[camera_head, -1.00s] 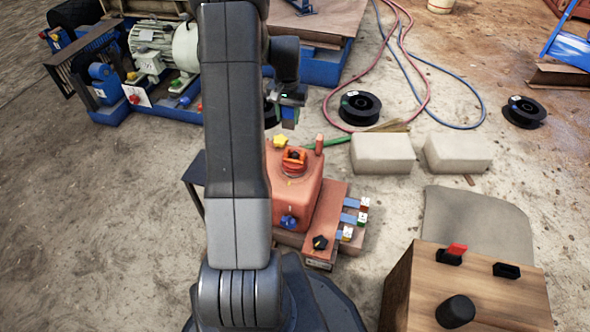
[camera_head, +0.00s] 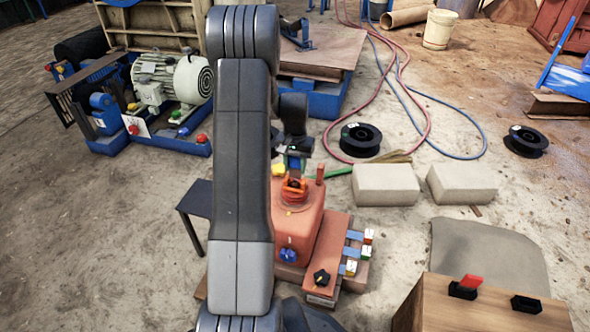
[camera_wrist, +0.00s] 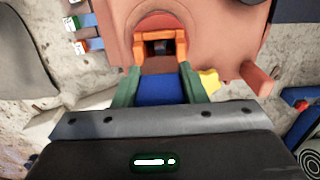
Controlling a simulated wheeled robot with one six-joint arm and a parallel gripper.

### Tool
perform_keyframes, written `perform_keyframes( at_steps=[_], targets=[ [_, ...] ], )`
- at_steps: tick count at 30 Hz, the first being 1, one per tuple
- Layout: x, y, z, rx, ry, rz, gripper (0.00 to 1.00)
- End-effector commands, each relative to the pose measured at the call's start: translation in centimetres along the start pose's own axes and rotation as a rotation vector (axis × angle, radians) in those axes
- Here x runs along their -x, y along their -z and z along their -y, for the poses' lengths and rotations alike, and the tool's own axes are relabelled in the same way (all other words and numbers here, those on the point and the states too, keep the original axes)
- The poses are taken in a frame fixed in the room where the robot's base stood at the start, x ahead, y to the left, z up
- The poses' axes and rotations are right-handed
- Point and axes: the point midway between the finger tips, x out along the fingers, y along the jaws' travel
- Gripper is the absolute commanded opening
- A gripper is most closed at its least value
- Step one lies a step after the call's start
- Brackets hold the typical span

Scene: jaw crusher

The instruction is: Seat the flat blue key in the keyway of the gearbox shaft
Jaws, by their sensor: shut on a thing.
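My gripper (camera_wrist: 160,84) has two green fingers shut on the flat blue key (camera_wrist: 158,90), seen between them in the wrist view. In the head view my gripper (camera_head: 294,160) is just behind and above the orange gearbox shaft (camera_head: 293,190), which stands up from the orange-red gearbox (camera_head: 300,228). In the wrist view the shaft (camera_wrist: 158,25) lies just beyond the fingertips, with a dark slot, apparently the keyway (camera_wrist: 160,47), facing the key. The key's front edge is near the slot; I cannot tell whether they touch.
A yellow knob (camera_wrist: 209,80) sits close beside one finger, and a red post (camera_head: 320,172) stands nearby on the gearbox. Several blue pieces with small coloured cubes (camera_head: 352,252) are at the right. A dark side table (camera_head: 196,200) stands left. Concrete blocks (camera_head: 386,184) lie right.

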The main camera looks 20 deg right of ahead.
Motion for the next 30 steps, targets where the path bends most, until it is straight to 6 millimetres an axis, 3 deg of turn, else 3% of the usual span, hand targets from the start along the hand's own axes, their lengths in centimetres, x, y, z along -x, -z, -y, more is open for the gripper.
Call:
perform_keyframes(
  at_steps=[23, 24, 27, 30],
  targets=[
    [-1.5, 0.0, 0.0, 0.000, 0.000, -0.002, 0.06],
    [-1.6, 0.0, 0.0, 0.000, 0.000, -0.001, 0.42],
    [-1.6, 0.0, 0.0, 0.000, 0.000, -0.001, 0.60],
    [-1.6, 0.0, 0.0, 0.000, 0.000, -0.001, 0.60]
  ],
)
